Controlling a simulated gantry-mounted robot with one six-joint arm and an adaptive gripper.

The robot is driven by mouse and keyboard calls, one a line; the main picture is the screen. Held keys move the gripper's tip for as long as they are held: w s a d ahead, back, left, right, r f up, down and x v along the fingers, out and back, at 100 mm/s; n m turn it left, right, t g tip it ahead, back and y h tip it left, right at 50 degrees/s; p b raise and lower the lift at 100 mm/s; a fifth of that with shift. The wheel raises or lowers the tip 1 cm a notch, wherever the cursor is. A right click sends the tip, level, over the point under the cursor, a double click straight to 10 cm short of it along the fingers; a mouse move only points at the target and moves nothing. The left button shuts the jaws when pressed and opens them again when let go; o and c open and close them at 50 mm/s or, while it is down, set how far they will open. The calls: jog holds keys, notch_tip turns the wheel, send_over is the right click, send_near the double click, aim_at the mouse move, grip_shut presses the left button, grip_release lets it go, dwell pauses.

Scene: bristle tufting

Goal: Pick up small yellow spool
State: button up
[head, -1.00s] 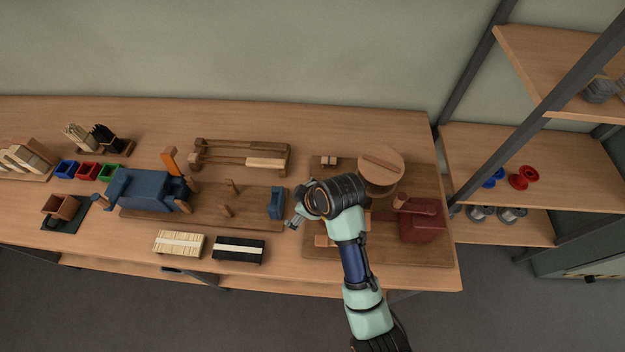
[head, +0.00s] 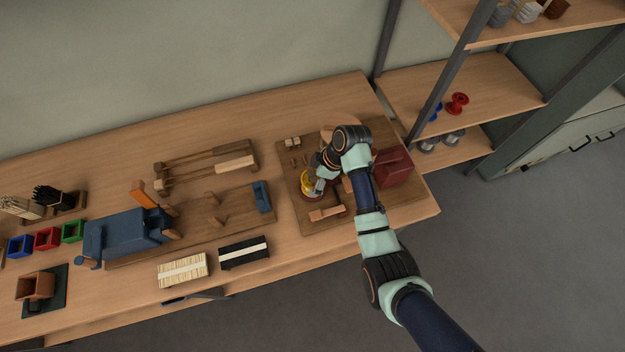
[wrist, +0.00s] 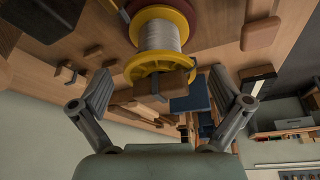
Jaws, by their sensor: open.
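The small yellow spool (head: 307,184) with yellow flanges stands on the brown board at the right end of the bench, partly hidden by my gripper in the head view. In the wrist view the spool (wrist: 159,42) shows its silvery wound core, with a wooden block (wrist: 152,89) beside its nearer flange. My gripper (head: 318,187) is right at the spool in the head view. In the wrist view my gripper (wrist: 170,92) is open, one finger to each side of the spool, with gaps between fingers and flange. Nothing is held.
A dark red block (head: 393,167) stands close to the right of my gripper on the brown board (head: 290,212). A blue machine (head: 125,232) and bristle bundles (head: 182,270) lie to the left. Shelves (head: 500,95) with red and blue spools stand at right.

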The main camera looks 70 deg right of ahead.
jog(key=shift+w+f, duration=0.3)
jog(key=shift+f, duration=0.35)
jog(key=shift+c, duration=0.2)
jog(key=c, duration=1.2)
notch_tip(320, 180, up, 19)
jog(key=p, duration=0.6)
jog(key=shift+r+p, duration=0.6)
